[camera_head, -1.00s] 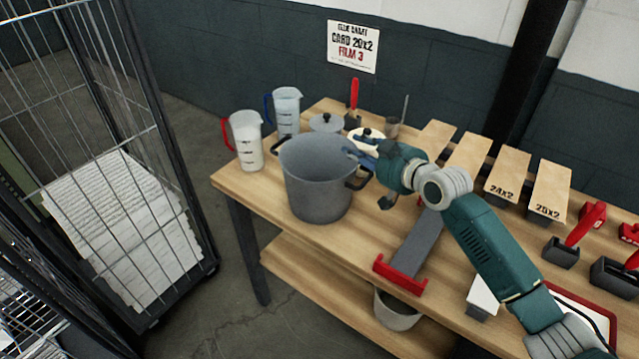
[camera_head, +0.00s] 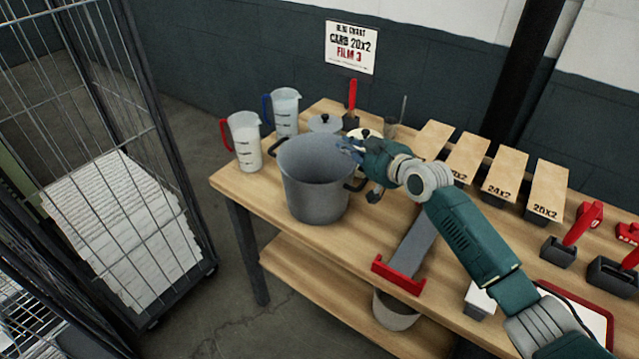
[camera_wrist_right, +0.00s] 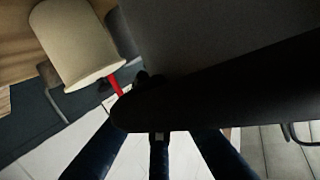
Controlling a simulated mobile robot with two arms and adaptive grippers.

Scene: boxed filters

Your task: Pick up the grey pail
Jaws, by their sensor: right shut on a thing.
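The grey pail (camera_head: 316,198), a wide pot-like vessel with dark side handles, stands upright on the wooden workbench. My right gripper (camera_head: 348,148) is at the right side of its rim, above the right handle, and is shut on it. In the right wrist view, the dark pail (camera_wrist_right: 215,95) fills much of the picture, with the fingers (camera_wrist_right: 158,150) against its edge. The exact contact is in shadow. My left gripper is not in view.
Two measuring jugs (camera_head: 244,142) stand left of the pail, with a lid (camera_head: 325,123) behind it. A smaller bucket (camera_head: 396,311) is on the lower shelf. A wire cage (camera_head: 150,100) stands left.

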